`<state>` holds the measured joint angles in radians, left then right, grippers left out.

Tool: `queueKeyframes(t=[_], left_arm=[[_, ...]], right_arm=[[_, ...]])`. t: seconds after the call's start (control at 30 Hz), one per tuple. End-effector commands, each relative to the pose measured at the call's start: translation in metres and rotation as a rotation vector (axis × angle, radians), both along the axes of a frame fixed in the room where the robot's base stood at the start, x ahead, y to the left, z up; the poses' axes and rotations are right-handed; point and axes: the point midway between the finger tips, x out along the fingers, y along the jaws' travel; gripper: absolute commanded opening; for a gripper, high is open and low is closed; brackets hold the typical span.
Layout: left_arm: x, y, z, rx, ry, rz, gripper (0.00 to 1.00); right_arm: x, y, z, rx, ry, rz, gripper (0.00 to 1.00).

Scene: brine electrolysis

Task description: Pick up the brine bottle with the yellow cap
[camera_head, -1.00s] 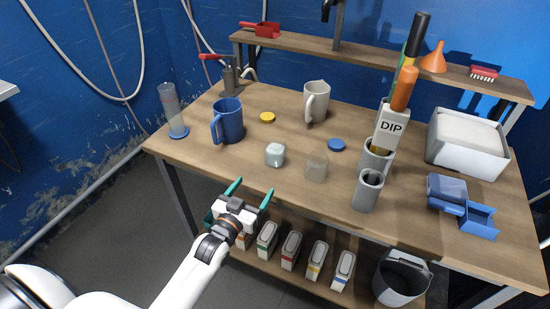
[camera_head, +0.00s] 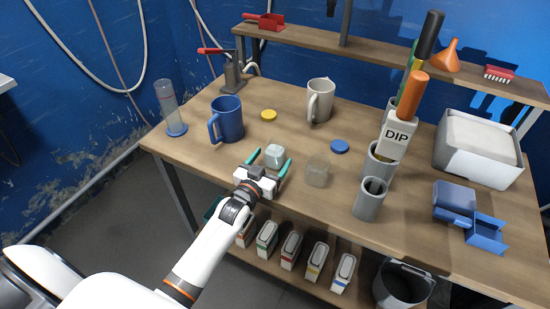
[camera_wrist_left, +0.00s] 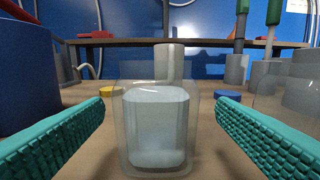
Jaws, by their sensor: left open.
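A clear, squarish bottle (camera_head: 275,154) with pale liquid stands open on the table, with no cap on it. A yellow cap (camera_head: 269,115) lies flat on the table behind it. My left gripper (camera_head: 268,163) is open at the near side of this bottle, its teal fingers pointing at it. In the left wrist view the bottle (camera_wrist_left: 156,125) stands upright, centred between the two fingers, with a gap on each side. A second clear bottle (camera_head: 318,173) stands to the right, and a blue cap (camera_head: 340,146) lies behind it. My right gripper is not in view.
A blue mug (camera_head: 227,120) stands left of the bottle, a beige mug (camera_head: 320,101) behind. Grey cylinders (camera_head: 369,199) and a DIP container (camera_head: 396,137) stand right. A shelf (camera_head: 390,65) runs along the back. Table left of the gripper is clear.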

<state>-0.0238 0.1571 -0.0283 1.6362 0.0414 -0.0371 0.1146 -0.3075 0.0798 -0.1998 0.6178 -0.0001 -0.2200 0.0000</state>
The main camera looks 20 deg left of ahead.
Motion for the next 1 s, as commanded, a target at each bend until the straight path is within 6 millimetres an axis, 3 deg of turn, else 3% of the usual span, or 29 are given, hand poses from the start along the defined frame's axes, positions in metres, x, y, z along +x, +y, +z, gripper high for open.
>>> queueKeyframes(t=[0.33, 0.67, 1.0], left_arm=[[0.045, 0.001, 0.008, 0.0, -0.002, -0.001, 0.8], [0.051, 0.001, 0.007, 0.0, -0.001, 0.0, 0.78], [0.051, 0.001, 0.008, 0.0, -0.003, 0.0, 0.25]], right_arm=[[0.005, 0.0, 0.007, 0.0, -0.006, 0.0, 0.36], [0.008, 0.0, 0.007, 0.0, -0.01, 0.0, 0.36], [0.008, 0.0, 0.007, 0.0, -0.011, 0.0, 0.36]])
